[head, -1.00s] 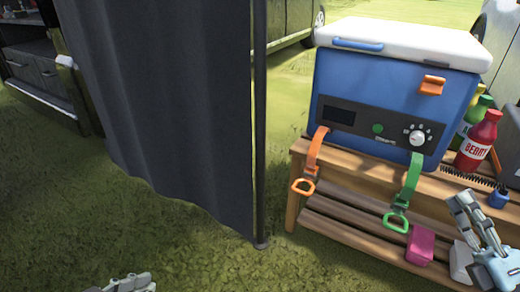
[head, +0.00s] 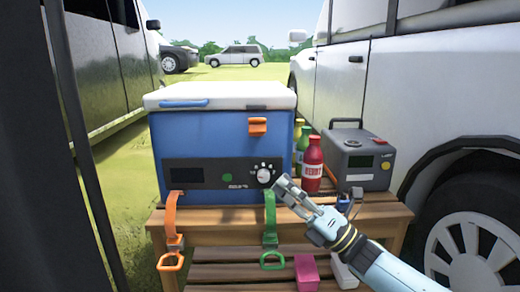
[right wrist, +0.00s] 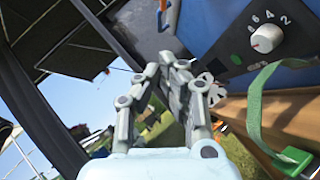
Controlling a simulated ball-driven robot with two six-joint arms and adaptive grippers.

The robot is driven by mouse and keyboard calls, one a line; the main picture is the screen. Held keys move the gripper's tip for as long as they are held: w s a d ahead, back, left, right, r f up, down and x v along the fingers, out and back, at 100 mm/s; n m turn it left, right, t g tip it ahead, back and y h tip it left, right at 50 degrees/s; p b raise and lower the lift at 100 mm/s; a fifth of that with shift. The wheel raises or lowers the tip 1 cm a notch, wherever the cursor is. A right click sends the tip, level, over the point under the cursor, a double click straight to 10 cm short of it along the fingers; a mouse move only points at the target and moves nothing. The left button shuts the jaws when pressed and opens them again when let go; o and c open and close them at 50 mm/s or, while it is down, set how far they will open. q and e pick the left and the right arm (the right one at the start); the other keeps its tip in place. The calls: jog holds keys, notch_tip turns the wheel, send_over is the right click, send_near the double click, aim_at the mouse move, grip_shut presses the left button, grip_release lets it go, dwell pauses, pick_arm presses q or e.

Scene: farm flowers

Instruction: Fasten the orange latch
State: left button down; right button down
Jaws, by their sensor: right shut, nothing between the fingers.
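The blue cooler (head: 225,135) has a white lid (head: 235,95) that lies closed. A small orange catch (head: 257,126) sits on its upper front. An orange strap latch (head: 170,215) hangs loose at the front left, its ring (head: 170,262) below the bench edge. A green strap (head: 270,220) hangs to its right. My right gripper (head: 281,184) is shut and empty near the control knob (head: 264,175), apart from the orange strap. In the right wrist view the gripper (right wrist: 165,62) points past the cooler, and an orange piece (right wrist: 163,12) shows at the top edge. My left gripper is out of view.
The cooler stands on a wooden bench (head: 205,219). A red bottle (head: 312,165) and a grey box (head: 362,160) stand to its right. Pink (head: 306,270) and white (head: 343,272) blocks lie on the lower shelf. Dark fabric and a pole are at left.

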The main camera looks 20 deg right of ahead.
aim_at(257, 132)
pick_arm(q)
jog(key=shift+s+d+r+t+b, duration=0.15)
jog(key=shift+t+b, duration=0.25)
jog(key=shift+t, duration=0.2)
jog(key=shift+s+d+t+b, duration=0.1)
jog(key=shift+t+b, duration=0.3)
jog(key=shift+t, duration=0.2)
pick_arm(e)
jog(key=w+a+r, duration=0.3)
jog(key=w+r, duration=0.3)
jog(key=w, duration=0.1)
jog(key=shift+r, duration=0.4)
jog(key=shift+r, duration=0.1)
